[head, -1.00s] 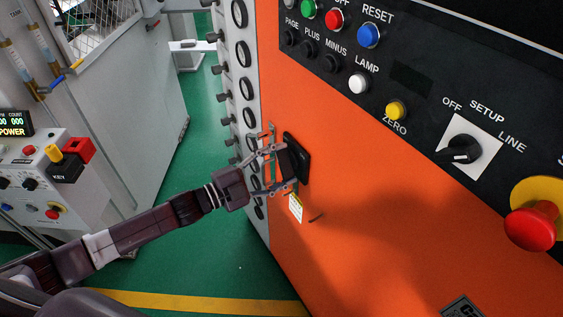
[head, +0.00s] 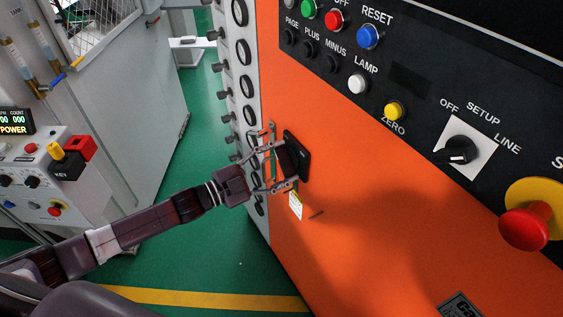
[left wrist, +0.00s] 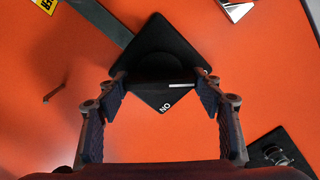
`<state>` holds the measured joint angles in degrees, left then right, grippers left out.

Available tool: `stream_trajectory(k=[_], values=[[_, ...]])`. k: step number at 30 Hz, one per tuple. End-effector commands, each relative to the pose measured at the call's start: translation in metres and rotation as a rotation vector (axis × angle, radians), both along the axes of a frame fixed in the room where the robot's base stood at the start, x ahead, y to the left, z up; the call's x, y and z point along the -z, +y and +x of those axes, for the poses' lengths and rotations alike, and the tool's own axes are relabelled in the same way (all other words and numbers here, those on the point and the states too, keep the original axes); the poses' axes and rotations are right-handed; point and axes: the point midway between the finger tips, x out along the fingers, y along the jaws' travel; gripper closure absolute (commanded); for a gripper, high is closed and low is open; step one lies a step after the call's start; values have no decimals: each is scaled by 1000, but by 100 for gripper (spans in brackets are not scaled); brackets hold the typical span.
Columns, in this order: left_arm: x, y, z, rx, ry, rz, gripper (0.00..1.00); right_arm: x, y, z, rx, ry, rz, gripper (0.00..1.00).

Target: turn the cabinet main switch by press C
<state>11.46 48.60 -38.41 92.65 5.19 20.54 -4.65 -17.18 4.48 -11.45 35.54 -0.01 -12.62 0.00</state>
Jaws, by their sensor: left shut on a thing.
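The cabinet main switch (head: 296,156) is a black knob on a dark square plate, on the orange cabinet face near its left edge. In the left wrist view the switch (left wrist: 160,64) shows as a round black knob on a plate turned corner-down, with a white line and letters that look like an upside-down ON. My left gripper (head: 279,164) is at the switch, one finger above and one below it. In the left wrist view its fingers (left wrist: 162,80) stand on either side of the knob, shut on it. The exact contact is hard to see. My right gripper is out of view.
The orange cabinet (head: 370,230) carries a black control panel with buttons, a rotary selector (head: 458,151) and a red emergency button (head: 525,226) at right. Another machine with a key box (head: 67,163) stands at left. Green floor (head: 195,255) lies between them.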

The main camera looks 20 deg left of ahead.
Motion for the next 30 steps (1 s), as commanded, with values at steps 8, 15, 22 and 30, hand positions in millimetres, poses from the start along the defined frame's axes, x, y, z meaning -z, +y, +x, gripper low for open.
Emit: stream_trajectory(k=[8,15,22,30], values=[[0,0,0,0,3,-3,22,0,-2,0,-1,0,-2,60],[0,1,-1,0,2,-2,22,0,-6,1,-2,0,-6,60],[2,16,-18,-1,5,1,22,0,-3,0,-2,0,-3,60],[2,46,-54,-1,6,0,22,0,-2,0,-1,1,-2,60]])
